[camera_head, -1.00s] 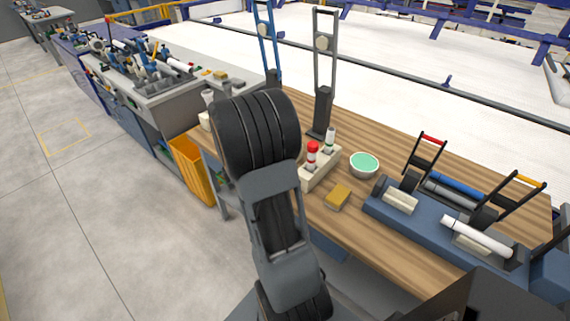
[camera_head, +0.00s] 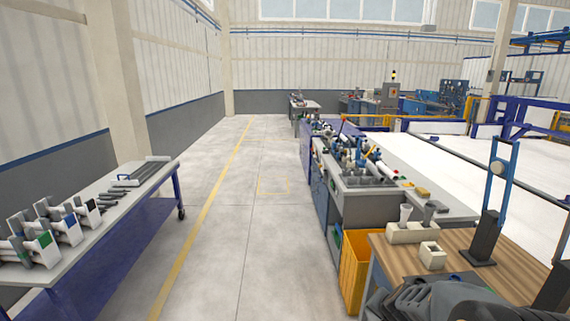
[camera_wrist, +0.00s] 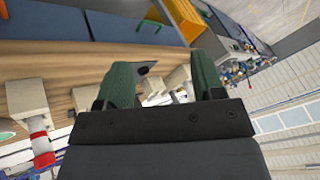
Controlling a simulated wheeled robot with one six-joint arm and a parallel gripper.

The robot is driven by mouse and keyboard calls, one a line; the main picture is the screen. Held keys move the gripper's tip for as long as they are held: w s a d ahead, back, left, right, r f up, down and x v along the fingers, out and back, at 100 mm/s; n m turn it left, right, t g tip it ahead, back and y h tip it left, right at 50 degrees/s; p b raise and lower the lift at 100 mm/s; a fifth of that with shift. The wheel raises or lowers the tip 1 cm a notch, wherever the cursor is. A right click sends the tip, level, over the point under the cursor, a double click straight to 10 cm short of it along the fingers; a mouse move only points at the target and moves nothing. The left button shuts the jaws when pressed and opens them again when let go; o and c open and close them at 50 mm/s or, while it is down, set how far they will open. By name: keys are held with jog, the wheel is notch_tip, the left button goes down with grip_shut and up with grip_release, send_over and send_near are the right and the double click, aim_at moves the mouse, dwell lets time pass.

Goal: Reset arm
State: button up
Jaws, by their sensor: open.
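My gripper (camera_wrist: 162,74) shows in the wrist view with its two green fingers apart. No object is held between them. Beyond the fingers are the wooden bench top (camera_wrist: 62,80) and pale blocks that look small and partly hidden. In the head view, dark parts of my arm show at the lower right, in front of the wooden bench (camera_head: 505,267); the fingers cannot be made out there. A red and white bottle (camera_wrist: 41,148) is at the lower left of the wrist view, beside a beige block (camera_wrist: 25,98).
A blue and black upright stand (camera_head: 490,215) and pale holders (camera_head: 410,233) are on the bench. An orange bin (camera_head: 355,270) stands beside it. A cart with several pipe holders (camera_head: 110,205) is at left. The floor (camera_head: 235,220) between is clear.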

jog(key=s+a+r+n+g, duration=0.2)
jog(key=s+a+r+n, duration=0.7)
jog(key=s, duration=0.3)
jog(key=shift+s+a+r+g+y, duration=0.3)
jog(key=shift+a+r+g+y, duration=0.1)
jog(key=shift+a+r, duration=0.6)
jog(key=shift+a, duration=0.1)
